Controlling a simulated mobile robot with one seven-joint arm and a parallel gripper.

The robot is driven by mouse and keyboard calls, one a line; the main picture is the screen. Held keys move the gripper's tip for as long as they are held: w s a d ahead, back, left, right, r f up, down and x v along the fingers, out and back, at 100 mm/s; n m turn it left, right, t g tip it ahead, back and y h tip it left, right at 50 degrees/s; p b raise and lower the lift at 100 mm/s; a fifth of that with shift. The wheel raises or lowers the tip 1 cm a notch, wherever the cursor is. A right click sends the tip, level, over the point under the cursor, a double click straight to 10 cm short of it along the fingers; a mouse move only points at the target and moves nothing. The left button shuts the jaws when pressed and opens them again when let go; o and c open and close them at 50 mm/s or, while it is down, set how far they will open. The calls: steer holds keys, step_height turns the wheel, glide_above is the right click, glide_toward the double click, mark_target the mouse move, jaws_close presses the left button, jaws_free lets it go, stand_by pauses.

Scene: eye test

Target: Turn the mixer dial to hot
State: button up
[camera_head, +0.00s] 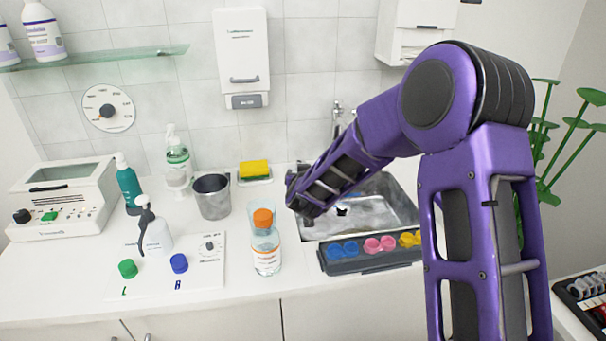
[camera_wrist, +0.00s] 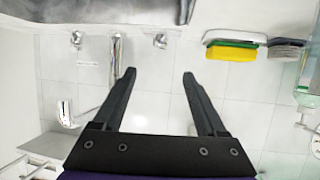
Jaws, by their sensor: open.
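A round white dial (camera_head: 108,109) with a dark centre knob and an orange mark is on the tiled wall at the left, below the glass shelf. Its printed words are too small to read, so I cannot tell its setting. Part of a round white face at the right edge of the wrist view looks like the same dial (camera_wrist: 315,145). My gripper (camera_wrist: 159,75) is open, with nothing between its fingers, facing the tiles. In the head view my arm reaches over the sink, well right of the dial, and the fingers cannot be made out.
A sink (camera_head: 385,205) lies beneath my arm. A clear orange-capped bottle (camera_head: 265,245), metal cup (camera_head: 212,197), yellow sponge (camera_head: 254,169) and pump bottles stand along the counter left of it. A glass shelf (camera_head: 110,56) juts out above the dial. A white dispenser (camera_head: 242,50) hangs on the wall.

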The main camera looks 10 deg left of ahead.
step_height(320, 180, down, 3)
steer(key=w+d+n+g+y+b, duration=0.1)
steer(key=d+y+b, duration=0.1)
steer(key=n+y+b, duration=0.3)
steer(key=n, duration=0.1)
glide_toward(301, 162)
steer(key=shift+g, duration=0.3)
steer(key=x, duration=1)
steer(key=shift+w, duration=0.1)
jaws_close()
